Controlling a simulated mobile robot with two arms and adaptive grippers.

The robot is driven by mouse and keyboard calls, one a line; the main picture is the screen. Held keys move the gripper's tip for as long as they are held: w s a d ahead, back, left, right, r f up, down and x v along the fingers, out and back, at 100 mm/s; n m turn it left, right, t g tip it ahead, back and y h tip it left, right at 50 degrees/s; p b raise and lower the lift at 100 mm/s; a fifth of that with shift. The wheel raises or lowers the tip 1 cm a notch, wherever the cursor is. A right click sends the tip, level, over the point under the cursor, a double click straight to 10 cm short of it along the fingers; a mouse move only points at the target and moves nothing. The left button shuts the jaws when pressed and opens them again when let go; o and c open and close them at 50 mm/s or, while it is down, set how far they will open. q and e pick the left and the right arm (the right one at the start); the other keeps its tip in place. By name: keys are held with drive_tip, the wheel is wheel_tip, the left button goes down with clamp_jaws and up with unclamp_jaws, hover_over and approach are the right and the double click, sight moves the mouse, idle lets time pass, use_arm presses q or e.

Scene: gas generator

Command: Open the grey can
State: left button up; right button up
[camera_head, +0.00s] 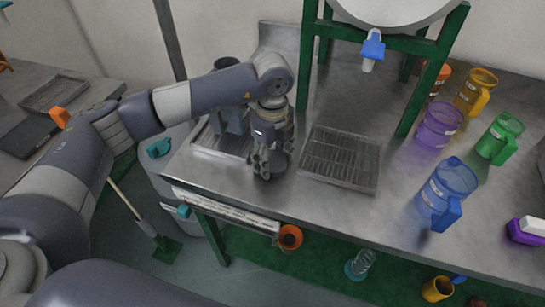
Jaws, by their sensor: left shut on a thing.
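My left gripper (264,170) points down over the front part of the metal counter. It is shut on a dark grey round thing (280,163), which its fingers partly cover. I cannot tell whether this is the grey can itself or a part of it. A grey container (168,162) with a teal handle stands low at the counter's left end, partly hidden by my left arm. My right gripper is not in view.
The metal counter (395,195) has a drain grate (340,157) right of my gripper. A green frame (306,60) bears a white tank with a blue tap (372,48). Coloured mugs, including a blue one (446,190), stand at the right. The counter front between grate and mugs is clear.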

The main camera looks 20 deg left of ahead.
sight(272, 161)
use_arm(q)
drive_tip(key=o, duration=1.2)
drive_tip(key=shift+f, duration=0.15)
drive_tip(key=shift+r, duration=0.3)
drive_tip(key=shift+w+r, duration=0.1)
drive_tip(key=shift+r, duration=0.3)
wheel_tip(272, 161, up, 11)
drive_tip(key=shift+s, duration=0.2)
